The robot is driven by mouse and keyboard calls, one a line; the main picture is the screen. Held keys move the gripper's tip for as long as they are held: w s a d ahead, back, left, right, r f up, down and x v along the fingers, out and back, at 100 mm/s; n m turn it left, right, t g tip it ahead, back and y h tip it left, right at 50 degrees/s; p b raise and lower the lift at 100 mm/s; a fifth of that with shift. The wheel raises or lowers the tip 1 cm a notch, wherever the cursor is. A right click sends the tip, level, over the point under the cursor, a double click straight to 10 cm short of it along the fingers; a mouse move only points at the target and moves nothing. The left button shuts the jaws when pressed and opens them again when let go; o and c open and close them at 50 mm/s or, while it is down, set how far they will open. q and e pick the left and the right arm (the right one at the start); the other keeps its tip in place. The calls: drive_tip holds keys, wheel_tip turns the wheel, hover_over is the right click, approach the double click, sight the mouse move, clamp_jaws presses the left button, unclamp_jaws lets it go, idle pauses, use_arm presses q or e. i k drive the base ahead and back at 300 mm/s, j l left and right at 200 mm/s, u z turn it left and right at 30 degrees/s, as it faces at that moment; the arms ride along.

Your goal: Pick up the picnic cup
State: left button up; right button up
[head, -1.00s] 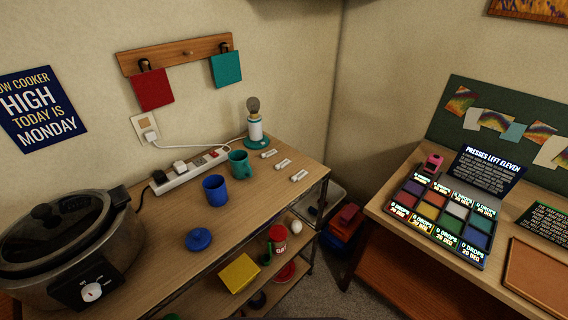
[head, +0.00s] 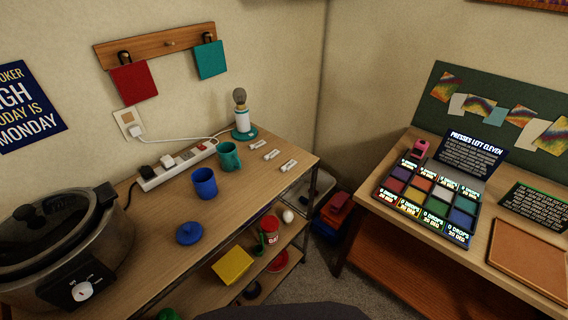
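No cup in view is clearly marked as the picnic cup. A blue cup (head: 204,184) stands upright on the wooden table at the left. A teal mug (head: 229,157) stands just behind it to the right. A blue round lid-like piece (head: 190,233) with a knob lies in front of the blue cup. A red container (head: 270,228) with a white label stands on the shelf below, with a green item (head: 261,240) beside it. Neither of my grippers is in view.
A slow cooker (head: 62,250) fills the table's left end. A power strip (head: 175,166) with plugs and a lamp (head: 242,118) stand along the back. The shelf holds a yellow box (head: 232,265). A second table (head: 400,224) with paint trays (head: 428,203) is at the right.

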sight(232, 159)
drive_tip(key=l+u, duration=0.25)
drive_tip(key=u, duration=0.25)
drive_tip(key=k+l+u, duration=0.15)
drive_tip(key=u, duration=0.3)
drive_tip(key=k+l+u, duration=0.1)
drive_tip(key=u, duration=0.4)
drive_tip(key=k+l, duration=0.05)
drive_tip(key=l, duration=0.05)
